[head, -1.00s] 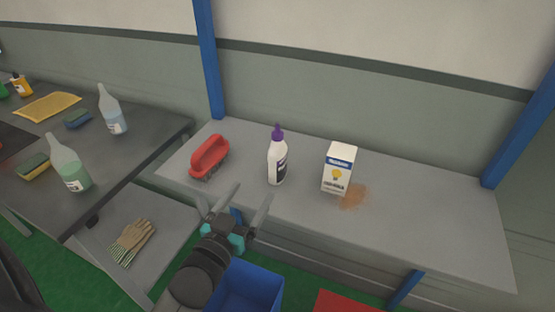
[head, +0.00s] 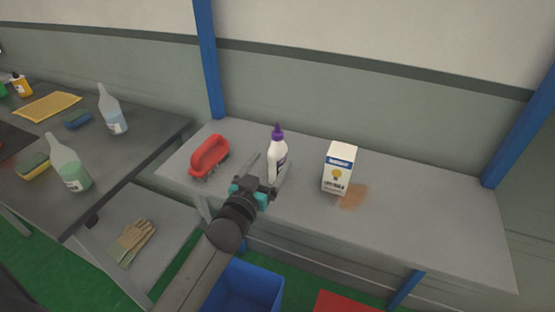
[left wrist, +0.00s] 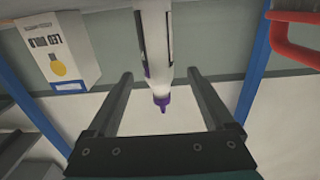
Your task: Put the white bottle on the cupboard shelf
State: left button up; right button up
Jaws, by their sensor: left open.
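The white bottle (head: 277,158) with a purple cap stands upright on the grey shelf (head: 420,225), between a red brush and a white box. In the left wrist view the bottle (left wrist: 155,50) shows upside down, between the lines of the two fingers. My left gripper (head: 268,168) is open, with its fingers reaching toward the bottle and one on each side of it. In the left wrist view the gripper (left wrist: 160,88) holds nothing; I cannot tell whether a finger touches the bottle. My right gripper is not in view.
The red brush (head: 209,156) stands left of the bottle, the white box (head: 338,167) right of it beside a brown stain (head: 354,196). A dark table (head: 140,130) with several bottles and sponges is at left. A blue bin (head: 255,287) is below.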

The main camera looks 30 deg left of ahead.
aim_at(278, 152)
pick_arm(q)
jog(key=shift+w+a+r, duration=0.1)
jog(key=shift+w, duration=2.35)
jog(key=shift+c, duration=0.3)
grip_shut()
